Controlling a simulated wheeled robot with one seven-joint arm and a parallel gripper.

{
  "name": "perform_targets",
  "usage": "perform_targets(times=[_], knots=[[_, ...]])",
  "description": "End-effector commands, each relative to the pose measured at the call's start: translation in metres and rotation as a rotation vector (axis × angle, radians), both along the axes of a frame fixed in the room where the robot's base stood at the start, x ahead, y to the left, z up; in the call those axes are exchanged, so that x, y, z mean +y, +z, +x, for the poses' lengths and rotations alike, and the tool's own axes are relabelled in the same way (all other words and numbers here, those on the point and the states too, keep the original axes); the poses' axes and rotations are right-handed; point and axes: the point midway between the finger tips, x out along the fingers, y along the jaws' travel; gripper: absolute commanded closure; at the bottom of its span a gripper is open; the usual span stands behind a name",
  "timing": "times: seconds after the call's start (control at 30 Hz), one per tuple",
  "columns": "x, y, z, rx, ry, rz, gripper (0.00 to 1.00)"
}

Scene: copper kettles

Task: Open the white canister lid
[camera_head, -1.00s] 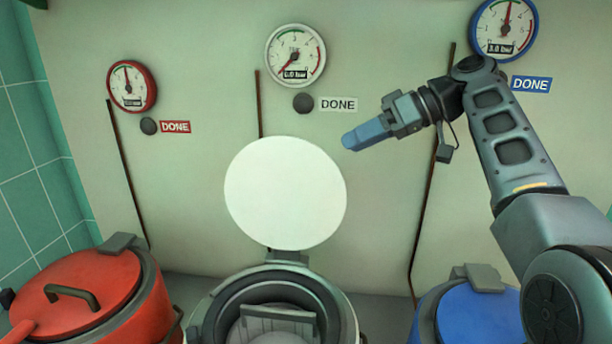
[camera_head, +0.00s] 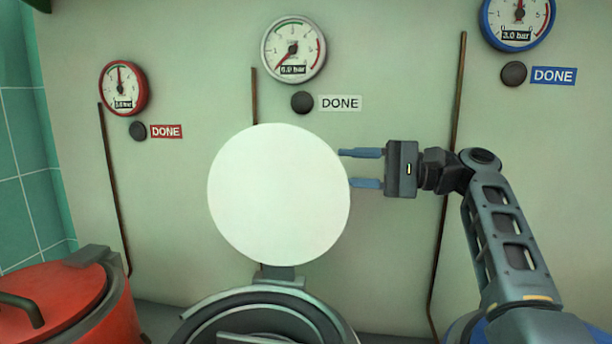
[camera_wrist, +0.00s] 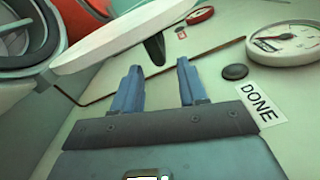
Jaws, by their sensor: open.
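The white canister lid (camera_head: 279,195) stands upright on its hinge, swung up at the back of the canister, and its white disc faces the head camera. The white canister (camera_head: 262,310) below it is open, with a dark ring at its mouth. My gripper (camera_head: 366,168) is open and empty at the lid's right side. Its two blue fingers point left, with their tips close to the lid's right edge; I cannot tell whether they touch it. In the wrist view the lid (camera_wrist: 120,38) is seen nearly edge-on beyond the open fingers (camera_wrist: 158,78).
A red canister (camera_head: 62,300) with a dark handle stands at the left. Red, white (camera_head: 293,50) and blue (camera_head: 518,20) gauges hang on the wall, each with a dark button and a DONE label. Dark thin pipes run down the wall. The wall is close behind my gripper.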

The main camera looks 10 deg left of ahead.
Motion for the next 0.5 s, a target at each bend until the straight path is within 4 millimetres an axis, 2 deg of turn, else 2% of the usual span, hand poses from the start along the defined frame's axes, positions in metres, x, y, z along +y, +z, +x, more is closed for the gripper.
perform_targets(times=[0.3, 0.5], knots=[[0.046, 0.001, 0.001, -0.002, 0.003, -0.002, 0.58], [0.068, 0.001, 0.002, -0.003, 0.002, -0.003, 0.58]])
